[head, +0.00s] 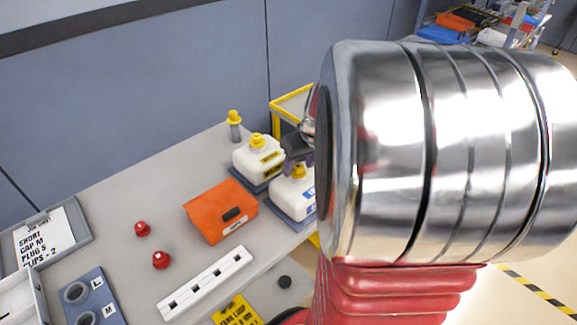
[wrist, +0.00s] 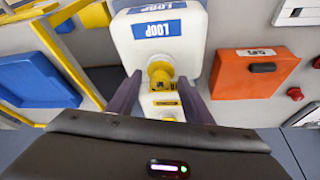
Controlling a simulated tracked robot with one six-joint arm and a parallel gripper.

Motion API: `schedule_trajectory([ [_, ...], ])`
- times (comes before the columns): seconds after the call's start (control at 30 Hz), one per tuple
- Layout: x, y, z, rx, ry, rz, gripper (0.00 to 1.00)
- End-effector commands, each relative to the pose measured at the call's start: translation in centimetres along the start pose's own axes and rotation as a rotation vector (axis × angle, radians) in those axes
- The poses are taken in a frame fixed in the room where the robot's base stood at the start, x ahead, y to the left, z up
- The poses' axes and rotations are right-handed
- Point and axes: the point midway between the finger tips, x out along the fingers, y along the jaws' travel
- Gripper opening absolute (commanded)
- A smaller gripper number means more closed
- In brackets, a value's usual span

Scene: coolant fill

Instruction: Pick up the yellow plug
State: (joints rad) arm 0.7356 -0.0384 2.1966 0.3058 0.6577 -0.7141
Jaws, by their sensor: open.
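A yellow-topped piece with a grey stem (head: 234,124) stands upright near the table's far edge; it looks like a plug. Two white jugs also carry yellow tops: the rear top (head: 257,140) and the front top (head: 298,172). I cannot tell for certain which is the named plug. My gripper (head: 293,157) is partly hidden behind my arm and is over the jugs. In the wrist view my gripper (wrist: 157,84) is open, with a yellow top (wrist: 160,73) of the LOOP jug (wrist: 158,42) visible between the fingers. I see no contact.
A white strip (head: 205,284) and a blue-grey block with holes (head: 96,299) lie in front. A yellow-framed cart (head: 290,100) stands behind the jugs.

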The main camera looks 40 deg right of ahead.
Motion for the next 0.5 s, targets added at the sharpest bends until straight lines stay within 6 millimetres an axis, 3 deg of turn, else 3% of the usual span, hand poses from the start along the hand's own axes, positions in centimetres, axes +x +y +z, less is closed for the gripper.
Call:
schedule_trajectory([
  [0.33, -0.03, 0.00, 0.00, 0.000, 0.000, 0.000, 0.45],
  [0.5, -0.03, 0.00, 0.00, 0.000, 0.000, 0.000, 0.33],
])
